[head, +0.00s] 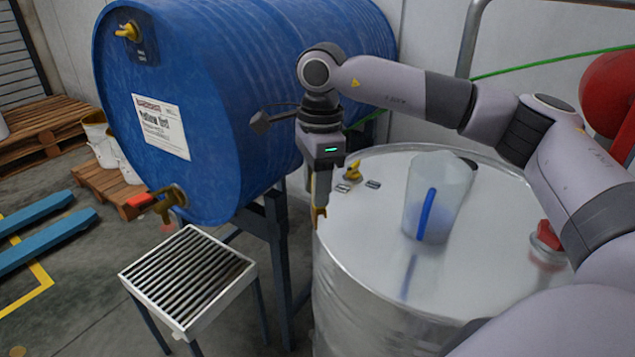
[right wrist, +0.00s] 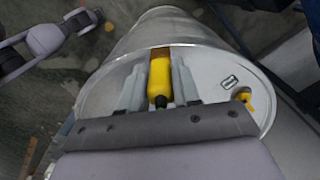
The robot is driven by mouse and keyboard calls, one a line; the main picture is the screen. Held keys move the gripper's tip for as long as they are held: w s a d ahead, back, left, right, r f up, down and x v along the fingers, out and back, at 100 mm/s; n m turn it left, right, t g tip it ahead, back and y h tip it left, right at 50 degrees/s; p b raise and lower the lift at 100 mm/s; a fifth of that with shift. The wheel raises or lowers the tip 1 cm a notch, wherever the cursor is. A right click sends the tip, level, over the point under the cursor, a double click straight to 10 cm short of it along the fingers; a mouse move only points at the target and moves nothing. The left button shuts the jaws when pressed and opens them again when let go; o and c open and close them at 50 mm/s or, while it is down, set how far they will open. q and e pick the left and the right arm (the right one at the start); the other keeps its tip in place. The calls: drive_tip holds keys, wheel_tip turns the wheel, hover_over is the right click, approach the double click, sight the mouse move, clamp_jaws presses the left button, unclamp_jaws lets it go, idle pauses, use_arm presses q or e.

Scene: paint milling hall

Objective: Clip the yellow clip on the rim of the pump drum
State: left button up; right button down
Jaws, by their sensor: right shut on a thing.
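The yellow clip (right wrist: 160,80) is between the fingers of my right gripper (right wrist: 158,85), which is shut on it. In the head view, the clip (head: 320,213) shows at the fingertips of the right gripper (head: 321,195), which points down. It is at the left edge of an upright silver drum (head: 345,270), which I take for the pump drum. In the right wrist view, the clip's far end is close to the drum rim (right wrist: 90,92). I cannot tell whether it touches the rim. My left gripper does not show.
On the lid stand a yellow fitting (head: 352,171), a translucent jug (head: 430,190) with a blue strip, and a red-topped fitting (head: 548,238). A large blue drum (head: 230,100) lies left of the arm. A grated stand (head: 188,280) is below its tap (head: 165,200).

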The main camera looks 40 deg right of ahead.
sight(317, 210)
drive_tip(key=shift+f+b, duration=0.4)
drive_tip(key=shift+f, duration=0.15)
drive_tip(key=shift+f, duration=0.2)
idle(0.4)
drive_tip(key=shift+f+b, duration=1.35)
drive_tip(key=shift+f, duration=0.6)
drive_tip(key=c, duration=0.7)
unclamp_jaws()
drive_tip(key=shift+c, duration=0.2)
